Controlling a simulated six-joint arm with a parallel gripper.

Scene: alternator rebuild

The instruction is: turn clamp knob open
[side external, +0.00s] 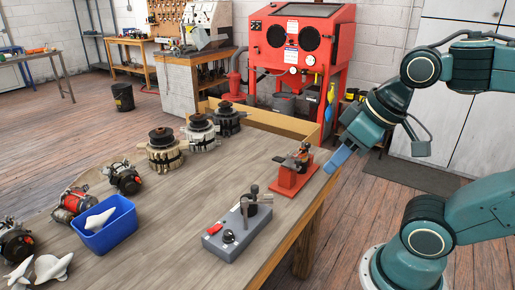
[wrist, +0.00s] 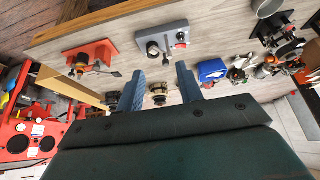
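A grey box fixture (side external: 237,232) sits on the workbench near its front edge. It carries a black knob (side external: 230,237), a red switch (side external: 214,229) and a dark upright clamp part (side external: 254,195). A red fixture (side external: 294,176) with a dark clamp-like top stands farther back on the bench. I cannot tell which part is the task's clamp knob. My gripper (side external: 337,161) is to the right of the red fixture, apart from both fixtures. In the wrist view my gripper (wrist: 160,71) has its blue fingers spread with nothing held; the grey fixture (wrist: 168,38) and red fixture (wrist: 92,58) lie beyond.
A blue bin (side external: 106,230) with pale parts stands at the bench's left, beside several alternators (side external: 122,177). More alternator parts (side external: 165,153) line the back. A wooden ledge (side external: 265,121) edges the far end. The bench middle (side external: 210,185) is clear.

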